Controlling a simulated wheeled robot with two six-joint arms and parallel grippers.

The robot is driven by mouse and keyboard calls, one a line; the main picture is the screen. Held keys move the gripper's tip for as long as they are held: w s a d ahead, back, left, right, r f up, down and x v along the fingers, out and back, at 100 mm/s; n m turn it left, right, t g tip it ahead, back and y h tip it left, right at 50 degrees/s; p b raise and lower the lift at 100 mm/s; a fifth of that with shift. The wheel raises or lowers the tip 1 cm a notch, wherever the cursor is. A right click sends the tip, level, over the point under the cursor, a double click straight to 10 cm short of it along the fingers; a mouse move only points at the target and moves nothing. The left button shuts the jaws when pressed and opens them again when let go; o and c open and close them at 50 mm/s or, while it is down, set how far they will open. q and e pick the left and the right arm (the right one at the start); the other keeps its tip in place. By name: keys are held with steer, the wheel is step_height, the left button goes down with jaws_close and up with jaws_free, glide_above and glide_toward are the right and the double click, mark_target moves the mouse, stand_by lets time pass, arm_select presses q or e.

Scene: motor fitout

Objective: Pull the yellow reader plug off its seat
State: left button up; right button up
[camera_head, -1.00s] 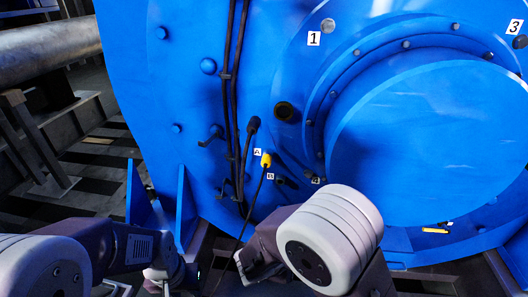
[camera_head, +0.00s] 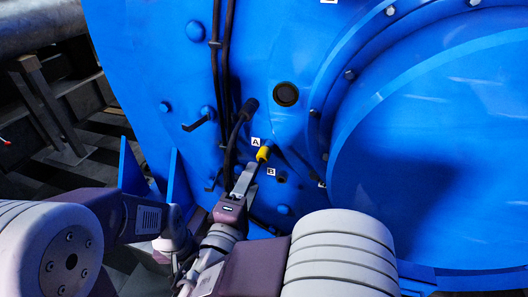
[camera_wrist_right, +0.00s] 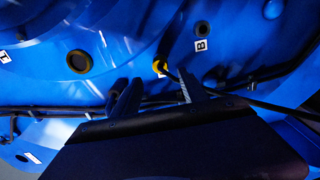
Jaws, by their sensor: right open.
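The yellow plug (camera_head: 263,153) sits on the blue motor housing beside the label A (camera_head: 255,142). It also shows in the right wrist view (camera_wrist_right: 160,66), with a black cable running off to the right past one finger. My right gripper (camera_head: 246,176) is just below the plug in the head view. In the right wrist view its two fingers (camera_wrist_right: 156,88) are apart, with the plug beyond the gap between their tips. I cannot tell whether a finger touches the cable. My left arm is at the lower left; its gripper does not show clearly.
An empty small port (camera_head: 281,178) is by the label B (camera_head: 271,172). A larger dark round port (camera_head: 286,94) is above the plug. Thick black cables (camera_head: 222,80) run down the housing to the left.

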mark_target(262, 159)
steer(key=x, duration=0.7)
steer(key=shift+f, duration=0.15)
steer(key=shift+x, duration=0.75)
steer(key=shift+b, duration=0.4)
steer(key=shift+b, duration=0.45)
steer(key=shift+c, duration=0.3)
